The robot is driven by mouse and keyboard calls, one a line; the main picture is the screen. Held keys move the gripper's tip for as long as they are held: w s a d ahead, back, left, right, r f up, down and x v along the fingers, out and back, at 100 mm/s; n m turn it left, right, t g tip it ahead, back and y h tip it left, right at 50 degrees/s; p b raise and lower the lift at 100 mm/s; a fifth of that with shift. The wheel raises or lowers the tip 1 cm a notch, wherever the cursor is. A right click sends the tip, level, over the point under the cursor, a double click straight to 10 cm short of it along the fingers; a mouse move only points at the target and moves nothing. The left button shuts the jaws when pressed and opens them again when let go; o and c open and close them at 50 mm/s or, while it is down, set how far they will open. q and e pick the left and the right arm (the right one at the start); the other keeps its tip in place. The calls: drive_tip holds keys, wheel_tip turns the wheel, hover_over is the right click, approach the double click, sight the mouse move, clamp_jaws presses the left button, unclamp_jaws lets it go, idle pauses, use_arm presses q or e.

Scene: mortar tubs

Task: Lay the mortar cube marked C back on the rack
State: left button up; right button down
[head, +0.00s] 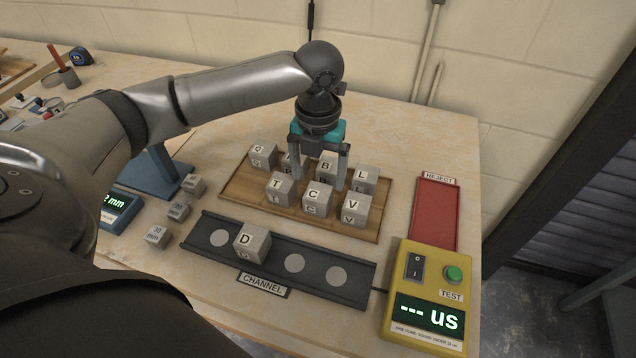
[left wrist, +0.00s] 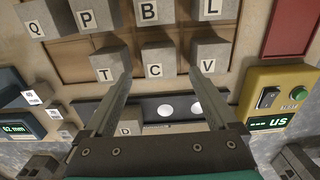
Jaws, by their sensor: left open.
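The grey mortar cube marked C (head: 317,198) sits on the wooden rack (head: 235,192), in the front row between cubes T (head: 279,189) and V (head: 355,209). It also shows in the left wrist view (left wrist: 157,62), between the two fingers. My left gripper (head: 319,182) is open and empty, pointing down over the rack, with its fingers spread to either side of cube C's place. Whether the fingers touch any cube I cannot tell. My right gripper is not in view.
Cubes Q (head: 262,155), P, B and L (head: 365,178) fill the back row; P is partly hidden. Cube D (head: 252,242) stands on the dark channel (head: 332,283). The yellow tester (head: 430,300) reads "--- us". The red reject tray (head: 436,215) is empty.

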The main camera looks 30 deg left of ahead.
sight(318, 192)
use_arm(q)
wheel_tip(318, 192, up, 6)
drive_tip(key=p, duration=0.1)
